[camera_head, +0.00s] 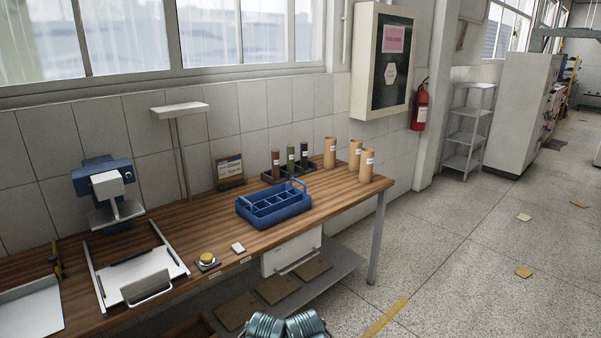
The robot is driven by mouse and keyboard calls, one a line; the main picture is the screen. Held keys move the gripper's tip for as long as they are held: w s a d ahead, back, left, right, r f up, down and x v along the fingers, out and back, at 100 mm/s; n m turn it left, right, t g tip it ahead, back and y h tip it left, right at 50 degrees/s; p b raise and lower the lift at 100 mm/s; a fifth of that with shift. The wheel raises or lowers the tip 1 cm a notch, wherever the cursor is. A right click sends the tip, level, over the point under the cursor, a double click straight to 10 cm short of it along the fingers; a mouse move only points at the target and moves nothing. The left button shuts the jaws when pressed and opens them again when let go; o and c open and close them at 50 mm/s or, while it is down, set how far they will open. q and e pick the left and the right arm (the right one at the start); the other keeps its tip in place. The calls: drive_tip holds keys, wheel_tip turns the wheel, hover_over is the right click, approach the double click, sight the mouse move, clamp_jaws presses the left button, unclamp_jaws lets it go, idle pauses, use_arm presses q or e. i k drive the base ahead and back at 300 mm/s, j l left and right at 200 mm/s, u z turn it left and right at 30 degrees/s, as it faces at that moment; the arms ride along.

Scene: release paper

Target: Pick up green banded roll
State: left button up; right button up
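A green cylinder (290,158) with a pale label stands upright in a dark rack (271,180) on the wooden workbench. It is between a reddish-brown cylinder (276,164) and a dark cylinder (304,155). Three tan rolls, a back-left one (330,153), a middle one (355,153) and a front one (366,166), stand upright to the right of the rack, with small pale labels. No green band can be made out on the tan rolls. Neither gripper is in view; only blue-grey parts of my arms show at the bottom edge.
A blue divided crate (252,212) with a handle stands in front of the rack. A white board with clamp (141,274), a yellow button (207,260) and a blue device (104,183) are to the left.

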sight(290, 148)
drive_tip(key=i+l+z, duration=0.2)
drive_tip(key=i+z, duration=0.3)
drive_tip(key=i, duration=0.4)
drive_tip(key=i+j+z, duration=0.15)
drive_tip(key=i+z, duration=0.3)
drive_tip(key=i, duration=0.4)
drive_tip(key=i+u, duration=0.1)
drive_tip(key=i, duration=1.35)
drive_tip(key=u, duration=0.45)
drive_tip(key=i+l, duration=0.05)
